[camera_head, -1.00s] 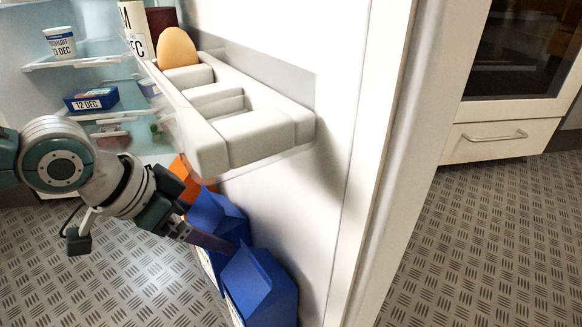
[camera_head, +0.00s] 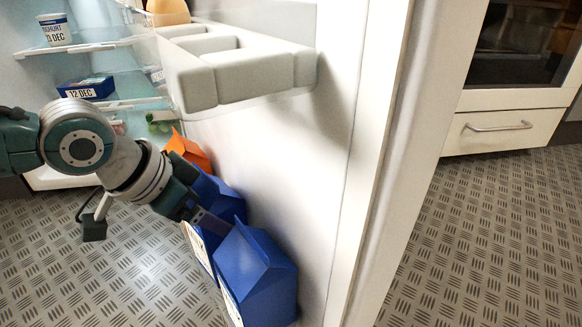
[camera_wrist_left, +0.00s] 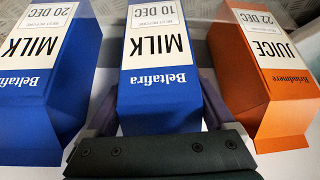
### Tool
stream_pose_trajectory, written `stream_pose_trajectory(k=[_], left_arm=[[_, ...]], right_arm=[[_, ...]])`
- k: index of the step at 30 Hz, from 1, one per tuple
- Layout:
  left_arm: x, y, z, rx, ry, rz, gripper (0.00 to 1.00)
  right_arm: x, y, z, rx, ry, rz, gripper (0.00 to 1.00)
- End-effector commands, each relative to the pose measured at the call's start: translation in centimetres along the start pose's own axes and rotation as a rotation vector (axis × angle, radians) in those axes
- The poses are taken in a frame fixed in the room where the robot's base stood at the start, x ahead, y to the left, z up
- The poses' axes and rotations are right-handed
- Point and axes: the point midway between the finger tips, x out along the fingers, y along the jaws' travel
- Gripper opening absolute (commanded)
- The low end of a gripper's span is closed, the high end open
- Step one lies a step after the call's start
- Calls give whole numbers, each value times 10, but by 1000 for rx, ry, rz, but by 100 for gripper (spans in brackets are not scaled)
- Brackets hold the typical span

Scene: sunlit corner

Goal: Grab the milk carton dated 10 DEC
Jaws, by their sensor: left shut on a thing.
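The blue MILK carton dated 10 DEC (camera_wrist_left: 158,75) is in the middle of the left wrist view, its label facing up in the picture. My left gripper (camera_wrist_left: 160,112) has a finger on each side of this carton and is shut on it. In the head view my left gripper (camera_head: 216,222) reaches in from the left among the cartons. The 10 DEC carton (camera_head: 228,203) shows there as the farther blue one, partly hidden by the gripper and the nearer carton. My right gripper is in neither view.
A blue milk carton dated 20 DEC (camera_wrist_left: 40,60) and an orange juice carton dated 22 DEC (camera_wrist_left: 265,65) stand close on either side. Fridge shelves (camera_head: 90,48) are at left.

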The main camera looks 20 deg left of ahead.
Motion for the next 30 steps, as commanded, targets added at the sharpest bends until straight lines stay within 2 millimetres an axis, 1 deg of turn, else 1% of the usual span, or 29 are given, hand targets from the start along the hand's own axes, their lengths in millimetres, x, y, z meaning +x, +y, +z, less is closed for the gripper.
stream_pose_trajectory(k=[1, 2, 14, 25, 30], left_arm=[[0, 0, 1, 1, -1, -1, 49], [0, 0, 1, 1, -2, -1, 46], [0, -1, 1, 2, -3, -2, 1], [-1, -1, -1, 2, 1, -3, 0], [-6, -1, -2, 1, 1, -2, 0]], right_arm=[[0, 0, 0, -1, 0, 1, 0], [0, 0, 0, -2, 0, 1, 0], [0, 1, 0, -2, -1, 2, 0], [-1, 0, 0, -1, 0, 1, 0], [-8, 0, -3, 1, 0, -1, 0]])
